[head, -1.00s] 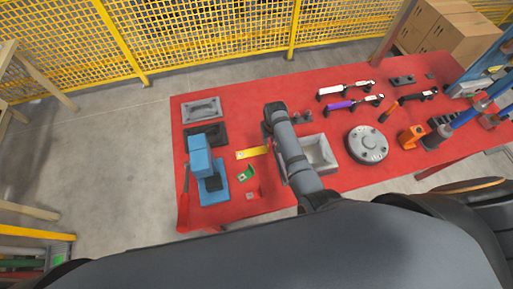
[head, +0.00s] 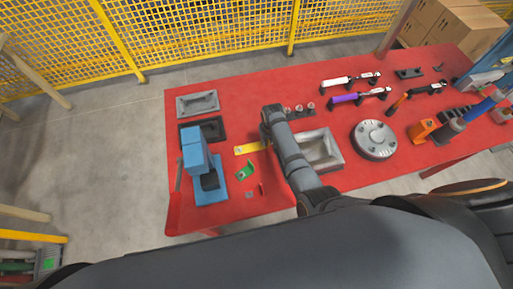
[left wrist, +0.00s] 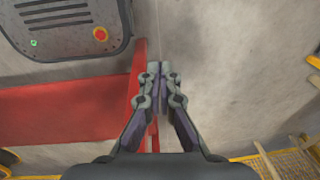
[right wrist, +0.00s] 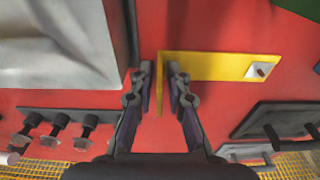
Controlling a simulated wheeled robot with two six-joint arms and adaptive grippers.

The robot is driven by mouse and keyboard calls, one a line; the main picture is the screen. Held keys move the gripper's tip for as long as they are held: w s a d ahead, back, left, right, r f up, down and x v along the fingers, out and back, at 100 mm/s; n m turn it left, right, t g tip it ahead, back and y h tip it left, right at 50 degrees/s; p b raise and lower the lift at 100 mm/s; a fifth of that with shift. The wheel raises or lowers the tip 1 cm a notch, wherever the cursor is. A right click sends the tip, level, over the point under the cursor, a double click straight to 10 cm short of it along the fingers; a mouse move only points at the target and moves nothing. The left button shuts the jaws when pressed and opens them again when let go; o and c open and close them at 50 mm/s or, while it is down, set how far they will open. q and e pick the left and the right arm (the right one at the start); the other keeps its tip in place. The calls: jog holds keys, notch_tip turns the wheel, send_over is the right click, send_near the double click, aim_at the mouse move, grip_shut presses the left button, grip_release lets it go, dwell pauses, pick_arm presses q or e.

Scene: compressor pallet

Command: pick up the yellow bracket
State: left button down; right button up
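The yellow bracket (head: 247,148) lies on the red table in the head view, just left of my right wrist. In the right wrist view the bracket (right wrist: 215,66) shows as a flat plate with a hole at its right end and a narrow upright edge at its left end. My right gripper (right wrist: 162,72) is open, with one finger on each side of that narrow edge. I cannot tell whether the fingers touch it. In the left wrist view my left gripper (left wrist: 160,72) is shut and empty, its tips together beside the table's edge. In the head view the right fingertips are hidden.
A grey tray (head: 320,149) stands right of the bracket, close to my right gripper. A blue press-like device (head: 196,158) and a green part (head: 245,170) are to its left and front. A round flange (head: 374,139) sits further right. Several small pegs (right wrist: 58,130) stand near.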

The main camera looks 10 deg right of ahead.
jog(key=c, duration=0.3)
grip_shut()
pick_arm(q)
jog(key=shift+w+r+t, duration=0.15)
jog(key=shift+w+t, duration=0.15)
jog(key=shift+w, duration=0.6)
jog(key=shift+s, duration=0.1)
pick_arm(e)
jog(key=shift+r, duration=0.1)
